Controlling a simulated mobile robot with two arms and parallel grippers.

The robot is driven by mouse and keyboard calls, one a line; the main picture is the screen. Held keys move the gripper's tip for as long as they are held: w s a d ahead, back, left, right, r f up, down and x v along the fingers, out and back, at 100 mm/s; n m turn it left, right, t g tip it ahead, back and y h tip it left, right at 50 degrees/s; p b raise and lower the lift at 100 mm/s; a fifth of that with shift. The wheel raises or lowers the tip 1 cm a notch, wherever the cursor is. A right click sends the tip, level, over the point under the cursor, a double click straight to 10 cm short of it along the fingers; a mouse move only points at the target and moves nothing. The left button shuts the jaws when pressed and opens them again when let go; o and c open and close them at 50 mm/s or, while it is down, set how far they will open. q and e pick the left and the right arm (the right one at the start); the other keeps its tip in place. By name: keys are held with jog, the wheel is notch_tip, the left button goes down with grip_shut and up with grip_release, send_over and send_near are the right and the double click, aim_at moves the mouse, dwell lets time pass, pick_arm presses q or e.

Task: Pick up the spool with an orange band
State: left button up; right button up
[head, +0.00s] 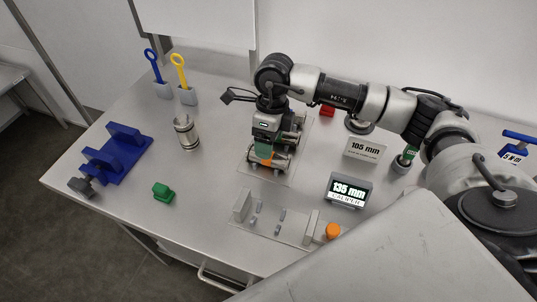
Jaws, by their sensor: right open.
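A metallic spool with an orange band (266,162) lies on a light plate (285,178) near the middle of the table. My right gripper (263,150) points down over it from above and is open. Its body and fingers hide part of the spool, and I cannot tell whether the fingers touch it. A green patch shows just above the orange band; I cannot tell what it belongs to. Another metallic spool (295,137) lies behind, partly hidden by the gripper. My left gripper is not in view.
A metal cylinder (187,134) stands to the left, near a blue cradle (117,155) and a green block (162,191). A grey fixture (270,222) lies in front. Signs reading 105 mm (364,150) and 135 mm (348,190) stand to the right. The left front table is mostly clear.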

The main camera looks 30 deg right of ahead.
jog(key=f, duration=0.1)
jog(key=f+p, duration=0.1)
jog(key=f, duration=0.1)
jog(key=shift+s+a+f, duration=0.25)
jog(key=shift+a+f, duration=0.05)
jog(key=shift+f, duration=0.4)
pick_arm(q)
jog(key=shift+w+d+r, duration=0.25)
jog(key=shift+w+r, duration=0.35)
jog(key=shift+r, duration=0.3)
pick_arm(e)
jog(key=c, duration=1.2)
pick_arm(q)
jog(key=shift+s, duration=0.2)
pick_arm(e)
jog(key=shift+o, duration=0.2)
jog(key=shift+r, duration=0.1)
